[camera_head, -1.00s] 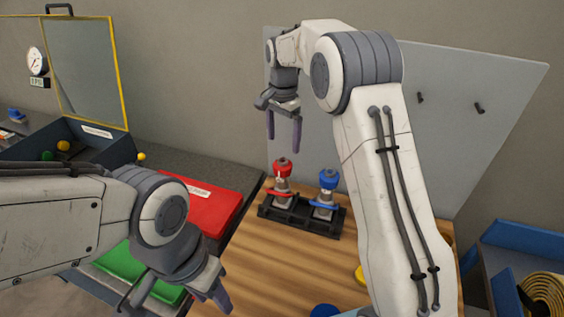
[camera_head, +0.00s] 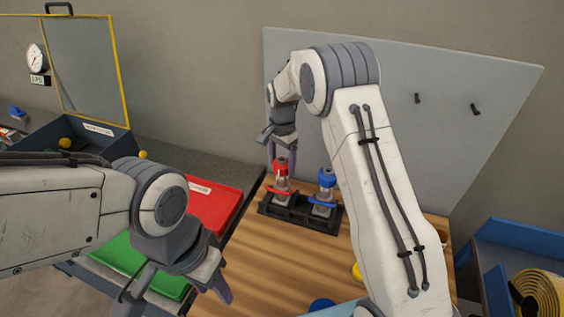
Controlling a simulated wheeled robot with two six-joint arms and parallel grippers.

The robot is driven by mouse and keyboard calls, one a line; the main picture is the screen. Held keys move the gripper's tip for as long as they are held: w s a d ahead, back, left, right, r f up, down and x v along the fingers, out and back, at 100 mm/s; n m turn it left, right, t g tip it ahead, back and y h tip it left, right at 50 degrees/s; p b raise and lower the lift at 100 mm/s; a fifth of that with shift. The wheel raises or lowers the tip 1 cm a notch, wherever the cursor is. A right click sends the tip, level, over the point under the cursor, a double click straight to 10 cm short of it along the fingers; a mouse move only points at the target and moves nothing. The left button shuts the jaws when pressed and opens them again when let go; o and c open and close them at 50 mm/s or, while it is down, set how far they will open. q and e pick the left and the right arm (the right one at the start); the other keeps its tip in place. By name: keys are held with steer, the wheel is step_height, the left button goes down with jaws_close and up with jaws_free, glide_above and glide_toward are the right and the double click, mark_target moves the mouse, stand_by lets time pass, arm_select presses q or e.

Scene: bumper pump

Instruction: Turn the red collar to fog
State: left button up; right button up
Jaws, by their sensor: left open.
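The red-topped bottle (camera_head: 281,168) stands upright in a black rack (camera_head: 296,214), with its red collar (camera_head: 278,190) low on its body. A blue-topped bottle (camera_head: 326,178) with a blue collar (camera_head: 322,203) stands to its right in the same rack. My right gripper (camera_head: 282,160) points down from above, with its fingers on either side of the red top; it looks open, and I cannot tell whether they touch it. My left gripper (camera_head: 215,290) is open and empty near the table's left front edge. Any lettering on the collar is too small to read.
The wooden table (camera_head: 265,260) is mostly bare ahead of the rack. A red tray (camera_head: 212,208) and a green tray (camera_head: 125,262) lie to the left. A grey panel (camera_head: 450,140) stands behind. A blue bin with a yellow coil (camera_head: 540,295) is at right.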

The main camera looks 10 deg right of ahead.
steer(key=c, duration=0.8)
steer(key=shift+c, duration=0.2)
steer(key=shift+n, duration=0.3)
steer(key=n, duration=0.3)
steer(key=shift+n, duration=0.3)
steer(key=n, duration=0.4)
steer(key=shift+n, duration=0.3)
steer(key=n, duration=0.4)
steer(key=shift+r+n, duration=0.1)
steer(key=shift+n, duration=2.2)
